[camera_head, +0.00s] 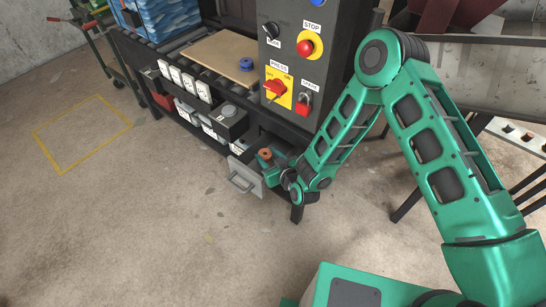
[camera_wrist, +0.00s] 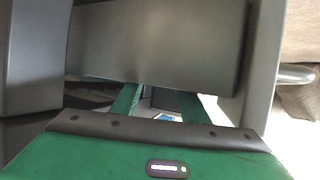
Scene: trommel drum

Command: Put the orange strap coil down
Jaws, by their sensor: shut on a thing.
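The orange strap coil (camera_head: 265,153) is a small brownish-orange ring in the head view, at the end of my arm. My gripper (camera_head: 271,161) is there with it, over or in an open drawer (camera_head: 245,178) with a grey front and a handle, low on the dark bench. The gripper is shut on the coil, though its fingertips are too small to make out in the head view. In the wrist view my two green fingers (camera_wrist: 158,102) reach under a dark grey panel (camera_wrist: 160,45). The coil cannot be made out there, and the fingertips are partly hidden.
The dark bench (camera_head: 190,85) holds several labelled bins (camera_head: 183,80), a wooden board and a blue spool (camera_head: 246,64). A control box (camera_head: 290,75) with red and yellow switches stands above the drawer. Floor (camera_head: 130,200) to the left is clear, with a yellow outlined square.

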